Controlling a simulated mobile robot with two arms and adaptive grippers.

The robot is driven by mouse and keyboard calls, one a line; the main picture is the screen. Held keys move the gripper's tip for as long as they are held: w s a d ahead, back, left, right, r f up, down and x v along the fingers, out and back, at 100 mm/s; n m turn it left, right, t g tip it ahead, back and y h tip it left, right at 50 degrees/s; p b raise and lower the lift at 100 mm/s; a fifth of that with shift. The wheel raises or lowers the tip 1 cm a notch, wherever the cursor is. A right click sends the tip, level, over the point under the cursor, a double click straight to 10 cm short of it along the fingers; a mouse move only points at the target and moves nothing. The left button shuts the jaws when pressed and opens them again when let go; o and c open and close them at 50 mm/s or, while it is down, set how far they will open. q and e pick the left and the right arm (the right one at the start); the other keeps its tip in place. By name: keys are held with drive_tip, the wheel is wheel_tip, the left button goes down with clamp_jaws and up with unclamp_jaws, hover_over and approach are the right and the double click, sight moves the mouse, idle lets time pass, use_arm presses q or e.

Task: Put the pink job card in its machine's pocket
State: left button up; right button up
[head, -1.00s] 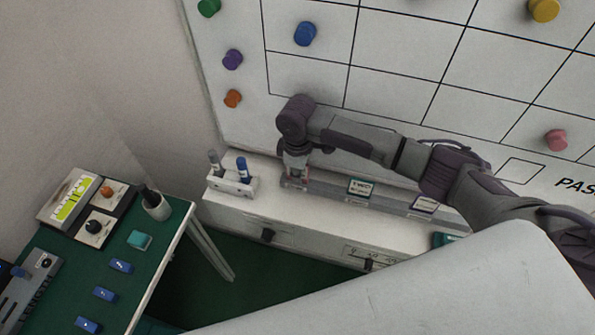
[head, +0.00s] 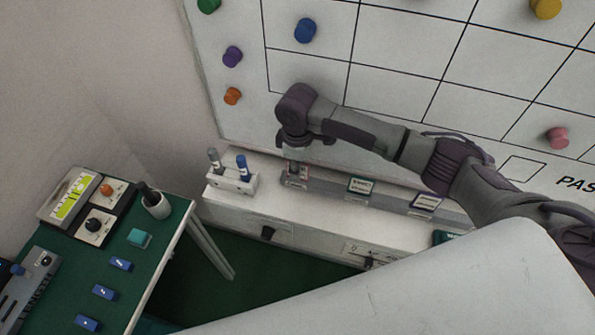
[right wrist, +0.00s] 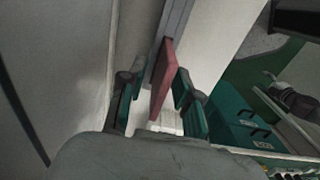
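The pink job card (right wrist: 165,78) looks dull red in the right wrist view. It stands on edge at the grey pocket rail, between the fingers of my right gripper (right wrist: 157,104), with a clear gap to the left finger. In the head view my right gripper (head: 293,153) hangs just above the rail's left-end pocket (head: 297,177), where a little red shows. The gripper is open and appears clear of the card. How deep the card sits is hard to tell. My left gripper is out of view.
The rail carries a pocket labelled TWO (head: 360,186) and another pocket (head: 427,201) to its right. A white holder with two markers (head: 232,181) stands close left of the rail. A whiteboard (head: 400,60) with coloured magnets rises behind. A green-topped table (head: 130,262) is at lower left.

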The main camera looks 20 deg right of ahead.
wheel_tip(320, 180, up, 6)
drive_tip(key=shift+r+b, duration=0.1)
drive_tip(key=shift+b, duration=0.2)
idle(0.5)
